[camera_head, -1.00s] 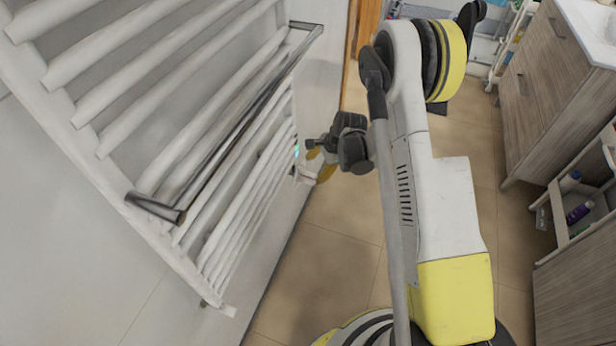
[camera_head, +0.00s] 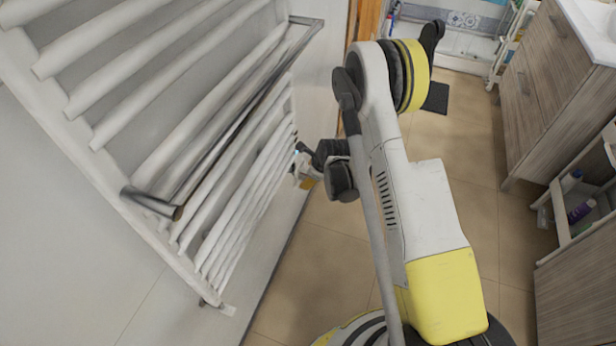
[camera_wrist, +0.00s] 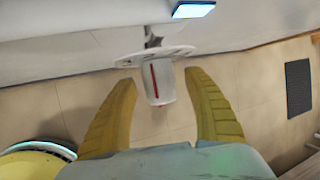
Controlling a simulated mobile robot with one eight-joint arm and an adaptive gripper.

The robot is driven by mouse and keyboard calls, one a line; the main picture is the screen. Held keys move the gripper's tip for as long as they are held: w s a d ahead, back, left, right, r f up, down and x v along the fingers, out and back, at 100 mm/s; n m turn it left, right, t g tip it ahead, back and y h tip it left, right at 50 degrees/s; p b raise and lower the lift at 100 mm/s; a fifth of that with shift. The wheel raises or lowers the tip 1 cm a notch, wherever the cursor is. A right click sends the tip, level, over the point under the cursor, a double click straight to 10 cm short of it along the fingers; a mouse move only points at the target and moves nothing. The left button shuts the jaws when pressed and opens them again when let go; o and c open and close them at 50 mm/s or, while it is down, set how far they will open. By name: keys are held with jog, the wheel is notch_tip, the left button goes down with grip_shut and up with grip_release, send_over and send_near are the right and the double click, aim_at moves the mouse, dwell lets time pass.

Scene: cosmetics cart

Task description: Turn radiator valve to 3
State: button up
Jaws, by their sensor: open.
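The radiator valve (camera_wrist: 158,82) is a white knob with a red line along it, in the upper middle of the wrist view. A white flange with dark marks sits behind it; I cannot read the marks. My gripper (camera_wrist: 163,100) is open, with one yellow finger on each side of the knob's lower end and a gap to both. In the head view my gripper (camera_head: 304,178) is at the far lower side of the white towel radiator (camera_head: 150,130), and the valve is mostly hidden there.
A chrome towel bar (camera_head: 215,145) sticks out from the radiator. A wooden cabinet (camera_head: 545,95) and a cart (camera_head: 562,215) with bottles stand at the right. Floor between is free.

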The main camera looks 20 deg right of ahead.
jog(key=shift+w+a+f, duration=0.1)
jog(key=shift+w+f, duration=0.2)
jog(key=shift+f, duration=0.3)
jog(key=c, duration=1.2)
jog(key=m+g+y, duration=0.1)
jog(key=g+y, duration=0.2)
jog(key=shift+w+g, duration=0.1)
jog(key=shift+g, duration=0.3)
jog(key=m+g+y, duration=0.1)
jog(key=g+y, duration=0.1)
jog(key=g, duration=0.1)
jog(key=shift+g+y, duration=0.3)
